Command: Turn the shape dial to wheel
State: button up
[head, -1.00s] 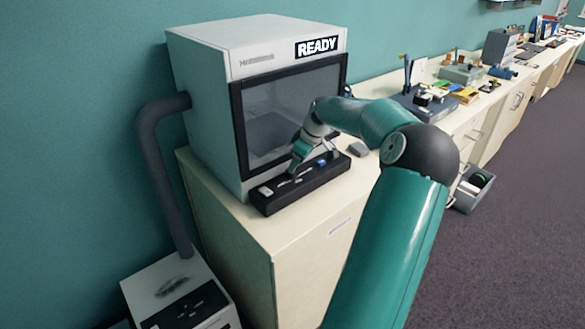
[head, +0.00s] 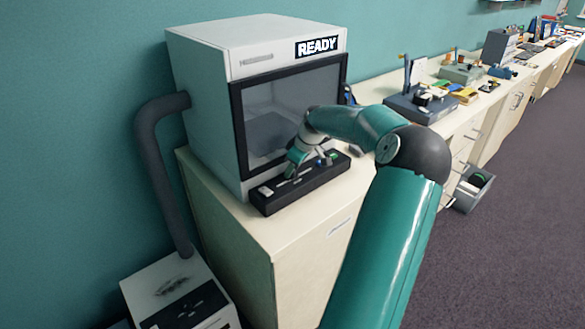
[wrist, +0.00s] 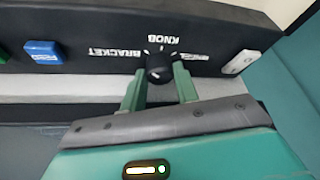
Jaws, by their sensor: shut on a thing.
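The black shape dial (wrist: 159,66) is on the dark front panel (wrist: 95,22), between my gripper's two green fingers in the wrist view. My gripper (wrist: 159,82) is shut on the dial. Labels reading BRACKET and KNOB lie around the dial, and a third label beside it is too blurred to read. I cannot tell surely which label the dial points to. My gripper hides the dial there.
A blue button (wrist: 43,51) and a white rocker switch (wrist: 240,63) sit on either side of the dial. A green button shows at the wrist view's left edge. The machine stands on a cream cabinet (head: 235,235); a cluttered bench continues right.

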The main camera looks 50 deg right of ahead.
jog(key=shift+w, duration=0.1)
jog(key=m+h, duration=0.1)
jog(key=m, duration=0.3)
jog(key=shift+w+a+r+h, duration=0.1)
jog(key=shift+a+h, duration=0.1)
jog(key=shift+h, duration=0.2)
jog(key=m+h, duration=0.1)
jog(key=m, duration=0.3)
jog(key=shift+m+g, duration=0.3)
jog(key=shift+h, duration=0.3)
jog(key=o, duration=0.7)
jog(key=v, duration=1.3)
jog(key=shift+r, duration=0.4)
